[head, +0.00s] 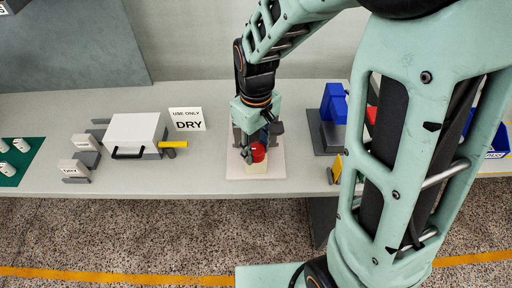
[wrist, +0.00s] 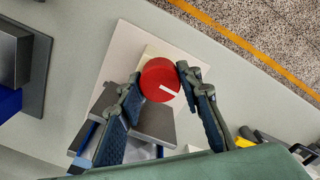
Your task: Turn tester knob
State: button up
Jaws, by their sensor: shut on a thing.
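The tester knob (wrist: 160,79) is a round red knob with a white pointer line; in the wrist view the line points to the lower right. It sits on a cream block of the tester, on a pale base plate (wrist: 121,55). In the head view the knob (head: 257,152) shows below my gripper (head: 254,140). In the wrist view my gripper (wrist: 158,84) has one finger on each side of the knob and is shut on it. The fingers and a grey part hide some of the tester.
A white box with a black handle (head: 134,135) and a sign reading "USE ONLY DRY" (head: 187,119) stand to the left. A blue and grey device (head: 333,105) stands to the right. The bench's front edge runs close before the tester.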

jog(key=m, duration=0.5)
jog(key=shift+m, duration=0.3)
jog(key=m, duration=0.4)
jog(key=shift+m, duration=0.3)
jog(key=m, duration=0.4)
jog(key=shift+m+p, duration=0.3)
jog(key=m+p, duration=0.1)
jog(key=m, duration=0.3)
jog(key=shift+r, duration=0.1)
jog(key=m+p, duration=0.1)
jog(key=m, duration=0.4)
jog(key=shift+p, duration=0.35)
jog(key=m+p, duration=0.2)
jog(key=m, duration=0.1)
jog(key=shift+r+m, duration=0.15)
jog(key=shift+m, duration=0.15)
jog(key=m+p, duration=0.5)
jog(key=shift+m+p, duration=1.15)
jog(key=shift+m, duration=0.25)
jog(key=shift+f, duration=0.2)
